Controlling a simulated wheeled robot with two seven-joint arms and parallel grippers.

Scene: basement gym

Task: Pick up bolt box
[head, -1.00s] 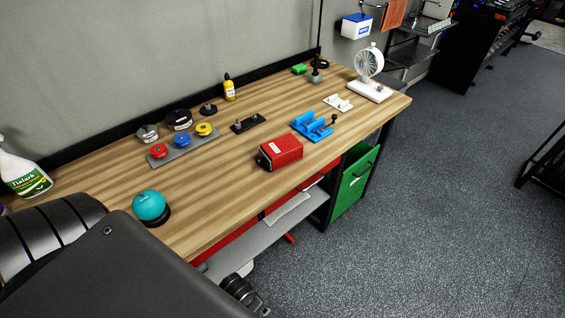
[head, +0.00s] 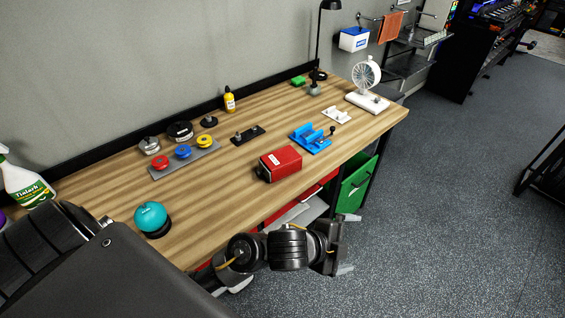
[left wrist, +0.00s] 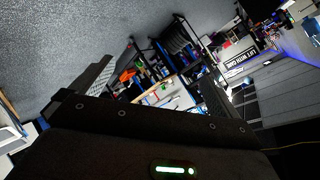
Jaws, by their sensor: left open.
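A red box with a white label, which I take to be the bolt box (head: 280,163), lies near the front edge of the wooden workbench (head: 222,208). My left gripper (head: 347,243) is in front of the bench edge, below and to the right of the red box, apart from it. It is open with nothing between its fingers. In the left wrist view the two dark fingers (left wrist: 150,92) stand wide apart, and the red box cannot be made out there. My right gripper is not in view.
Beside the red box are a blue fixture (head: 311,138) and a black plate (head: 247,135). A teal ball (head: 151,216) sits at the bench's near left. A white fan (head: 367,80) stands at the far right end. A green bin (head: 355,185) is under the bench.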

